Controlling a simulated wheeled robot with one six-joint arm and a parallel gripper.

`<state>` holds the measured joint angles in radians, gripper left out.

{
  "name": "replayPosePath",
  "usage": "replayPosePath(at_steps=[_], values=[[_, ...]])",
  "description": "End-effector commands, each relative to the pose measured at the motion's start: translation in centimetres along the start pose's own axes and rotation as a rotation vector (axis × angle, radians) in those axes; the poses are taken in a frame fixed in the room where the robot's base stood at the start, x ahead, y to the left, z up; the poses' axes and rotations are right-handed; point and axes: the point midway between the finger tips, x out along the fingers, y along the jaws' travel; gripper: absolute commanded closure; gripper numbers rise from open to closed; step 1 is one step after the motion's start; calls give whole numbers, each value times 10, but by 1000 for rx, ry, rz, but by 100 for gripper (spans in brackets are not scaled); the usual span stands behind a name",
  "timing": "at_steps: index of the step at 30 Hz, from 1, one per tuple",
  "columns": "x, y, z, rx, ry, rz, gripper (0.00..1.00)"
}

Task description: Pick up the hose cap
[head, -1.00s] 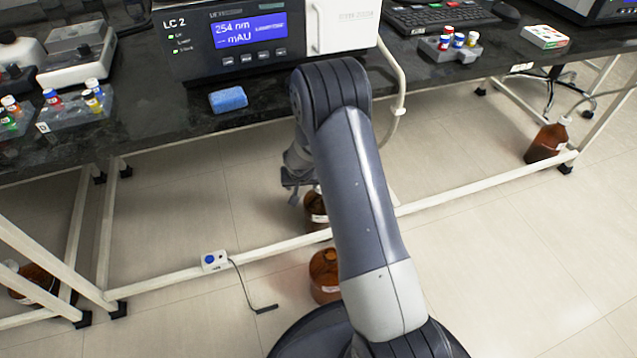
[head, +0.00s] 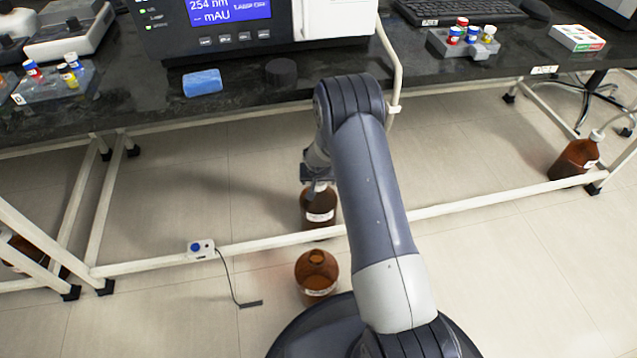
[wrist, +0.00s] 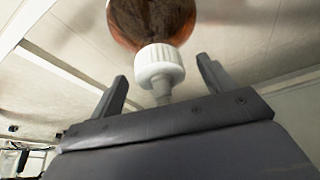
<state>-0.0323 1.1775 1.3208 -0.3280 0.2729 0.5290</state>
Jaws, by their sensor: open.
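The hose cap (wrist: 160,64) is a white ribbed cap with a short pale spout, on the neck of a brown bottle (wrist: 150,15) in the wrist view. In the head view that bottle (head: 318,212) stands on the floor under the bench, its top mostly hidden by my gripper. My gripper (wrist: 162,72) is open, with one finger on each side of the cap and spout in the wrist view. Gaps show on both sides, so it is not gripping the cap. In the head view my gripper (head: 318,180) is at the bottle's top.
An uncapped brown bottle (head: 316,276) stands nearer me. A white bench rail (head: 270,243) runs between the two bottles, carrying a small switch box (head: 201,249). The dark bench top (head: 245,103) is above. Another brown bottle (head: 577,157) stands at the right.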

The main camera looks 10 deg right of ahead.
Motion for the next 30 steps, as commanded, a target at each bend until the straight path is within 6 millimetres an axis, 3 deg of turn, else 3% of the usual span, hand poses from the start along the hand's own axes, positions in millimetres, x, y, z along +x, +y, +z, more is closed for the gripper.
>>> replayPosePath(at_steps=[18, 30], values=[[0, 0, 0, 0, 0, 0, 70], [-10, 0, -4, 0, 0, 0, 70]])
